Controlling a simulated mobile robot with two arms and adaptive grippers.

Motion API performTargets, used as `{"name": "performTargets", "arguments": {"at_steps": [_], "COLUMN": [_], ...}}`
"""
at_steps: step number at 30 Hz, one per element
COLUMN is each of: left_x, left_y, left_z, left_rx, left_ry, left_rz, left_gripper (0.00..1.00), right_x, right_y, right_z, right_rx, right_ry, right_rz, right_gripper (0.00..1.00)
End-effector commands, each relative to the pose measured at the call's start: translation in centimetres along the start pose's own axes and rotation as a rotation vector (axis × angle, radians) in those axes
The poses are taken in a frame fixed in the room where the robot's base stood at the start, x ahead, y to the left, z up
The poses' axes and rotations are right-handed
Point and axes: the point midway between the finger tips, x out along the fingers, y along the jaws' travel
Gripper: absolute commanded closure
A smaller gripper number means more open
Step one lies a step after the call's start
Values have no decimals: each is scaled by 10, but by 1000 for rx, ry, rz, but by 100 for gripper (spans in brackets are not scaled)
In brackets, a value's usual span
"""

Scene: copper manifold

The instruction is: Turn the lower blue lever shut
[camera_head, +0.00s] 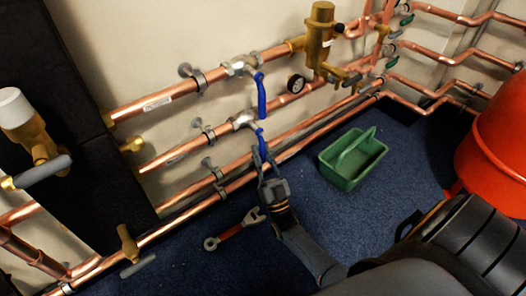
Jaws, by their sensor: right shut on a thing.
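The lower blue lever (261,140) is on a silver valve (243,121) on the second copper pipe from the top. It points down, away from its pipe. My right gripper (261,160) reaches up from below and is shut on the lower end of this lever, hiding part of it. The upper blue lever (261,95) is on the valve of the pipe above and hangs down, just over the lower valve. My left gripper is not in view.
A green tray with a handle (340,178) stands on the blue floor right of my gripper. A wrench (234,229) lies at its lower left. A red container (498,150) is at the right edge. A brass unit (320,40) and gauge (296,85) are up right.

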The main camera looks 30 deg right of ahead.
Motion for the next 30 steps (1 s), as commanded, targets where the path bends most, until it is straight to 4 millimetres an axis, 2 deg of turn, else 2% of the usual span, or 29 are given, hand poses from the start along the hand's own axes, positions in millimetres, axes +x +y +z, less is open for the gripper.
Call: {"name": "performTargets", "arguments": {"at_steps": [10, 11, 13, 14, 24, 30], "left_x": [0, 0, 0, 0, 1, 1], "left_y": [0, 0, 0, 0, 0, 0], "left_z": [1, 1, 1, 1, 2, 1], "left_rx": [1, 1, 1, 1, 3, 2], "left_ry": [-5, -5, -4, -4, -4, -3], "left_rz": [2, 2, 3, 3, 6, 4], "left_gripper": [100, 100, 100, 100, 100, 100], "right_x": [-3, -3, -3, -3, 0, 15], "right_y": [-5, -6, -5, -5, -3, -4], "right_z": [0, 0, 0, 0, -2, -18], "right_rx": [12, 12, 11, 10, 6, 7], "right_ry": [-3, -3, -3, -3, 0, 3], "right_rz": [-4, -4, -5, -4, -2, -2], "right_gripper": [100, 77, 63, 60, 60, 60]}}
